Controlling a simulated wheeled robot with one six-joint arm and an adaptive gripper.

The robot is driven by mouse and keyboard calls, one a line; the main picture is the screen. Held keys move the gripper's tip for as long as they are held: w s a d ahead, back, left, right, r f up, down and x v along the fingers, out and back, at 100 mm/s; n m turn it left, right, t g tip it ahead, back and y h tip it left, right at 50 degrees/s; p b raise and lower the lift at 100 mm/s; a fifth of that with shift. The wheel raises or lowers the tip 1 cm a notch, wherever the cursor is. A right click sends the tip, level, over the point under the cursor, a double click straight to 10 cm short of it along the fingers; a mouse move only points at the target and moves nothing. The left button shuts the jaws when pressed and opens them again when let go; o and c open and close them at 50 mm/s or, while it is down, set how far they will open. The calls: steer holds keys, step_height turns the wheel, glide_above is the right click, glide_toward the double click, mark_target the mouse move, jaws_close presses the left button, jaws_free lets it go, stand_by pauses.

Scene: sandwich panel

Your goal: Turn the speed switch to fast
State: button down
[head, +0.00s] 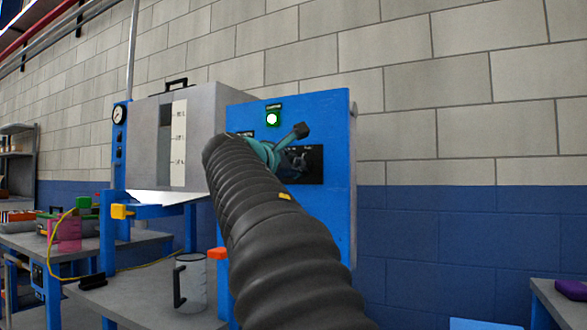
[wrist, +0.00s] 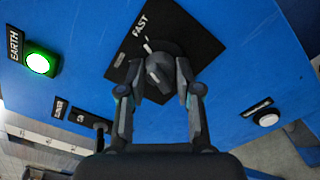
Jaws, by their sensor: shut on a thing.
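The speed switch (wrist: 158,72) is a dark round knob with a raised grip on a black plate (wrist: 192,35) in the wrist view. The word FAST is printed on the plate above it, and a short white mark lies between the knob and that word. I cannot tell whether that mark is on the knob or the plate. My gripper (wrist: 158,92) has a finger on each side of the knob and is shut on it. In the head view my gripper (head: 296,150) is at the blue panel (head: 338,215), and the knob is mostly hidden.
A lit green lamp (wrist: 38,63) is left of the plate, and a white round button (wrist: 268,119) is to the right. A lever-like black part (wrist: 101,128) sticks out at lower left. A clear jug (head: 191,283) stands on the bench below the panel.

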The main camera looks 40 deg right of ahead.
steer(key=shift+m, duration=0.8)
steer(key=c, duration=0.8)
jaws_free()
steer(key=shift+a, duration=0.1)
steer(key=v, duration=1.1)
steer(key=shift+s+a, duration=0.2)
steer(key=shift+a, duration=0.15)
